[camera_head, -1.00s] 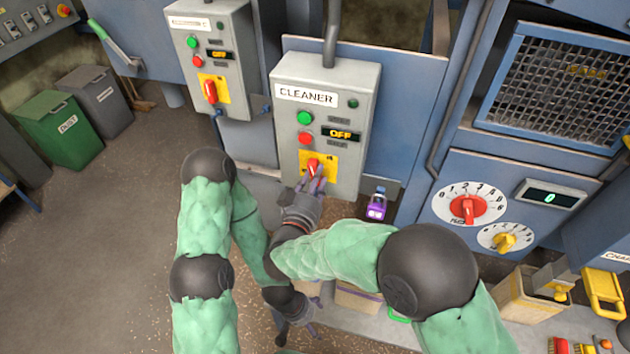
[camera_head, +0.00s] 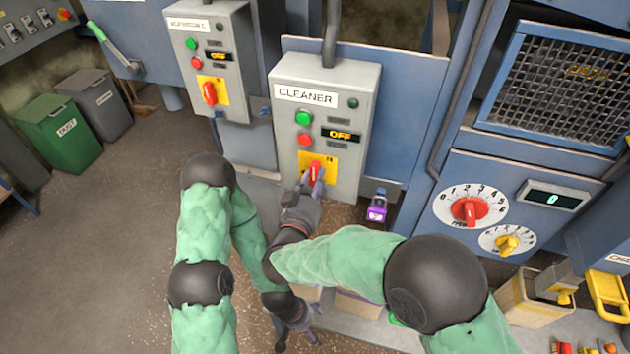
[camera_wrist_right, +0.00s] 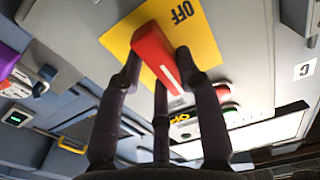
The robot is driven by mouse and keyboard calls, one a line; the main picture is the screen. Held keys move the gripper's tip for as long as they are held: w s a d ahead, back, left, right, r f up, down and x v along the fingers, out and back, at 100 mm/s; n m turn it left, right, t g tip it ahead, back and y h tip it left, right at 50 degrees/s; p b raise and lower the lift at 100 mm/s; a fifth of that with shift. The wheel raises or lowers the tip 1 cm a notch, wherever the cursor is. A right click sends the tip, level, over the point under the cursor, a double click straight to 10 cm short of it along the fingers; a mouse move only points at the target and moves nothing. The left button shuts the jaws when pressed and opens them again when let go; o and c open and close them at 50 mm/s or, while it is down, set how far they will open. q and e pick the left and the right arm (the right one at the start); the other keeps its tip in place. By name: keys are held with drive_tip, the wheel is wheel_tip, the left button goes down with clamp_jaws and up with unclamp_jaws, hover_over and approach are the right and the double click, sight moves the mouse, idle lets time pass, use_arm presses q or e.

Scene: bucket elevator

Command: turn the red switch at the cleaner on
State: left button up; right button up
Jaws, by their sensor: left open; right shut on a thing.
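The grey CLEANER box (camera_head: 325,125) hangs in the middle of the head view. It has a green button, a red button and a small display that reads OFF. Its red switch (camera_head: 315,170) sits on a yellow plate (camera_head: 331,161) low on the box. My right gripper (camera_head: 312,182) is at the switch with its fingers around the handle. In the right wrist view the red switch (camera_wrist_right: 156,56) stands between the dark fingers, slanted on the yellow plate (camera_wrist_right: 205,35), with the word OFF beside it. My left gripper (camera_head: 300,325) hangs low, apart from the box, open.
A similar grey box (camera_head: 210,60) with its own red switch stands to the left. A purple object (camera_head: 377,207) is right of the CLEANER box. A dial panel (camera_head: 470,206) is farther right. Green and grey bins stand at the left, with open floor before them.

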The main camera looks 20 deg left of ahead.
drive_tip(key=o, duration=1.1)
drive_tip(key=shift+o, duration=0.2)
wheel_tip(320, 180, up, 10)
drive_tip(key=shift+f, duration=0.1)
